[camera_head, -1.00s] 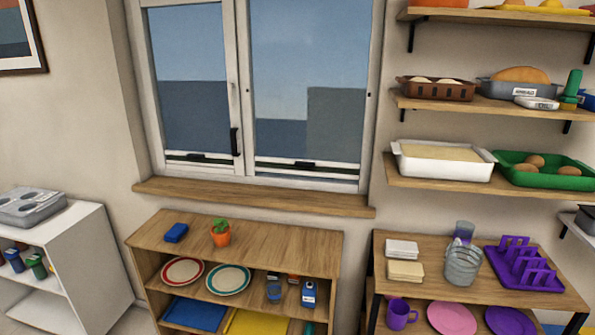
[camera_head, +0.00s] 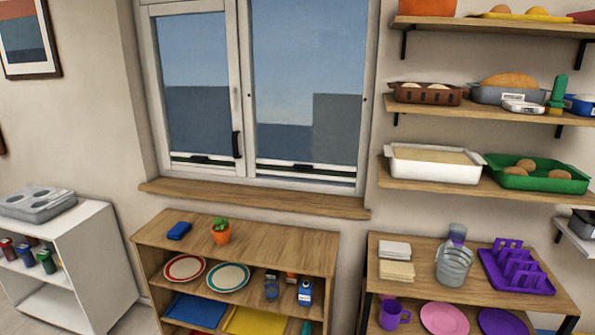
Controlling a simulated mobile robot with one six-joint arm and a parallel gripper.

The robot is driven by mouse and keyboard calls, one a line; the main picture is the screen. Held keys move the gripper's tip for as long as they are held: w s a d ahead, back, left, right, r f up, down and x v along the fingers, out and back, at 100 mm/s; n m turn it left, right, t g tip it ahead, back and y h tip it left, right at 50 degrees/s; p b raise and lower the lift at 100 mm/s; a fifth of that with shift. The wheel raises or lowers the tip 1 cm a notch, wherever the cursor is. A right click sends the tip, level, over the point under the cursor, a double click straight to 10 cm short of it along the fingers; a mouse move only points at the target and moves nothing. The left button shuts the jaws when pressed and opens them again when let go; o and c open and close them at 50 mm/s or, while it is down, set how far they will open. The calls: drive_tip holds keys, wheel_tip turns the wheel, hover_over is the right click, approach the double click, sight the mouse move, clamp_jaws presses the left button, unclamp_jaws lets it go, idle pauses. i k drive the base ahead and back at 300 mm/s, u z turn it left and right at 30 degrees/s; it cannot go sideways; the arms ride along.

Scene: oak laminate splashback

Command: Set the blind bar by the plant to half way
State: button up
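The window has two panes, each with a blind bar near its bottom edge. The left blind bar (camera_head: 200,161) is a thin pale rail with a small dark grip. The right blind bar (camera_head: 305,169) looks alike and sits low on the wider pane. The plant (camera_head: 221,231) is a small green one in an orange pot, on top of the wooden cabinet below the window. It is nearer in the picture to the left bar. A dark window handle (camera_head: 237,144) is on the frame between the panes. My gripper is not in view.
The wooden sill (camera_head: 255,200) juts out under the window. The wooden cabinet (camera_head: 285,247) below it holds plates and a blue block (camera_head: 179,230). Wall shelves (camera_head: 480,112) and a side table (camera_head: 425,295) stand right; a white cabinet (camera_head: 95,240) stands left.

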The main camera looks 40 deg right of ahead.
sight(310, 166)
drive_tip(key=z, duration=0.1)
drive_tip(key=i, duration=0.95)
drive_tip(key=u, duration=0.05)
